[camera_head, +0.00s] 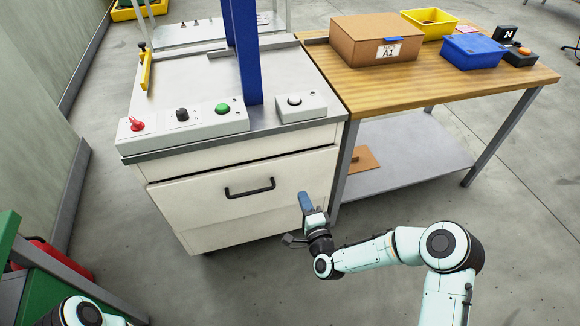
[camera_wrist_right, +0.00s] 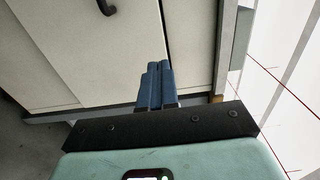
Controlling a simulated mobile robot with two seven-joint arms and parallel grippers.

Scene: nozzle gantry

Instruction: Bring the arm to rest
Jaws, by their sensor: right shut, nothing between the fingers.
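My right arm (camera_head: 385,250) reaches in from the lower right in the head view, bent with the forearm pointing left. My right gripper (camera_head: 305,201) is in front of the white cabinet, low and right of its drawer handle. In the right wrist view my right gripper (camera_wrist_right: 157,72) shows its two blue fingers side by side, shut with nothing between them. The cabinet front lies behind the fingers; whether they touch it I cannot tell. A piece of my left arm (camera_head: 80,312) shows at the bottom left; the left gripper is not in view.
The white cabinet (camera_head: 215,240) carries a control panel with a red knob (camera_head: 137,125) and a green button (camera_head: 222,109), and a blue post (camera_head: 245,50). A wooden table (camera_head: 440,85) holds a cardboard box (camera_head: 375,40) and bins. Floor at the lower right is clear.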

